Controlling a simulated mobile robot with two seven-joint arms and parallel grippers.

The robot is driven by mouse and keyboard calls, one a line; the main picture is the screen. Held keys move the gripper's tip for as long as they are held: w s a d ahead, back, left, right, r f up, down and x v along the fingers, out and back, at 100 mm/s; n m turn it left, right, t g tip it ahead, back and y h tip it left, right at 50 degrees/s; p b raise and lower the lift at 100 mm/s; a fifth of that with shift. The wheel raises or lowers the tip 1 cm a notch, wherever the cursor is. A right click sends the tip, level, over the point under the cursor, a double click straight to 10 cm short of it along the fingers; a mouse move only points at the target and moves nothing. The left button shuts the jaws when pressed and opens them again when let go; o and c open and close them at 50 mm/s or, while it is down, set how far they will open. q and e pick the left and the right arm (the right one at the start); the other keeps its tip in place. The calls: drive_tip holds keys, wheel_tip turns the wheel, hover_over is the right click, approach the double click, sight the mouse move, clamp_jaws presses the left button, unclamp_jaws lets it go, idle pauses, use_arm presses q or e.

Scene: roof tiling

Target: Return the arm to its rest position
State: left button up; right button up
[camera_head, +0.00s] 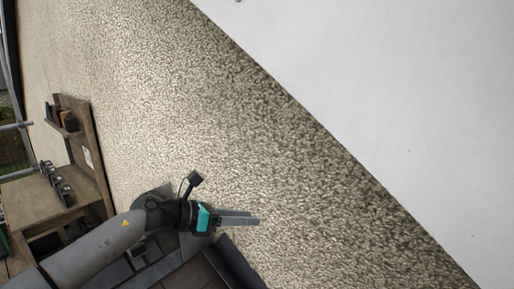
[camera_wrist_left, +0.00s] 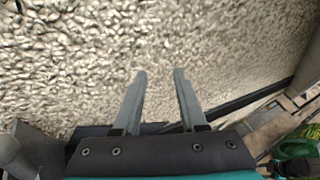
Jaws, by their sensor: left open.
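My left gripper (camera_head: 256,219) reaches in from the lower left in the head view, with its grey fingers pointing right in front of the pebbled wall. In the left wrist view its two fingers (camera_wrist_left: 160,74) stand apart with nothing between them, so it is open and empty. My left arm (camera_head: 92,252) stretches from the lower left corner to the gripper. My right gripper is in neither view.
A rough pebbled wall (camera_head: 190,90) fills the middle, with a smooth white surface (camera_head: 420,110) at upper right. A wooden workbench (camera_head: 35,200) with small items stands at left. Dark framed tiles (camera_head: 200,275) lie just below the gripper. Green objects (camera_wrist_left: 295,150) show at the wrist view's lower right.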

use_arm(q)
drive_tip(key=s+d+r+n+t+h, duration=0.1)
drive_tip(key=s+d+r+n+t, duration=0.25)
drive_tip(key=n+t, duration=0.75)
drive_tip(key=s+a+f+n+g+y, duration=0.3)
drive_tip(key=s+a+f+n+y, duration=0.4)
drive_tip(key=n, duration=0.7)
drive_tip(key=s+a+f+n+g+y, duration=0.2)
drive_tip(key=s+a+f+n+y, duration=0.55)
drive_tip(key=n, duration=0.65)
drive_tip(key=s+a+f+n+g+h, duration=0.1)
drive_tip(key=s+f+n+g, duration=0.3)
drive_tip(key=s, duration=0.5)
drive_tip(key=s+a+f+n+g, duration=0.1)
drive_tip(key=s+f+n+g, duration=0.1)
drive_tip(key=s+f+g, duration=0.6)
wheel_tip(320, 180, down, 25)
drive_tip(key=s+t+b, duration=0.2)
drive_tip(key=s+b, duration=0.1)
drive_tip(key=b, duration=0.4)
drive_tip(key=s+a+f+b, duration=0.1)
drive_tip(key=s+f+b, duration=0.2)
drive_tip(key=s+f, duration=0.5)
drive_tip(key=s+a+f+m+g+b, duration=0.1)
drive_tip(key=s+f+b, duration=0.3)
drive_tip(key=f, duration=1)
drive_tip(key=s, duration=0.3)
drive_tip(key=shift+s+a, duration=0.35)
